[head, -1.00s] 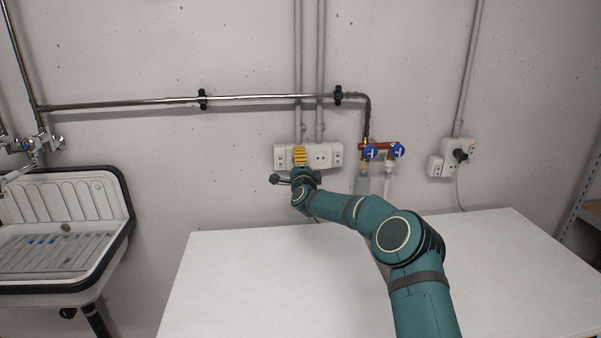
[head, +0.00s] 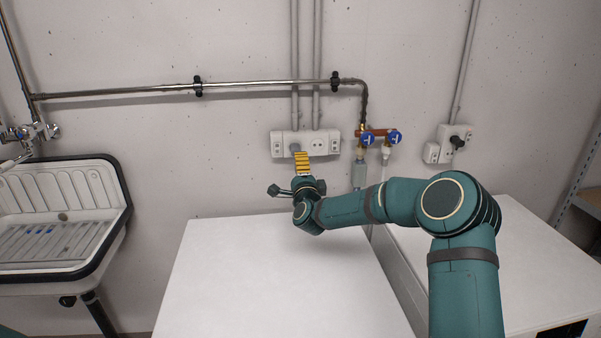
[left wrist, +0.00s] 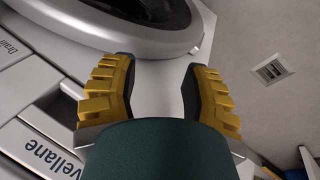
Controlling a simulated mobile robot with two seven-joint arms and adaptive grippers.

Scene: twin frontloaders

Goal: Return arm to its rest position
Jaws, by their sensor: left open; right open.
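My right arm reaches in from the right over the white tops of the twin machines, the left top (head: 270,280) and the right top (head: 515,265). Its gripper (head: 301,156), with yellow fingers, points up in front of the wall socket strip (head: 320,145). It holds nothing that I can see. My left gripper (left wrist: 156,75) shows only in the left wrist view. Its two yellow fingers stand wide apart with nothing between them. Beyond them are a round grey door rim (left wrist: 120,35) and a light panel with lettering (left wrist: 40,125).
A sink (head: 65,215) stands on the left. A metal pipe (head: 250,88) runs along the wall to blue-handled valves (head: 395,138). Another socket (head: 447,145) with a plug is at the right. A shelf (head: 590,200) stands at the far right. The left top is mostly clear.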

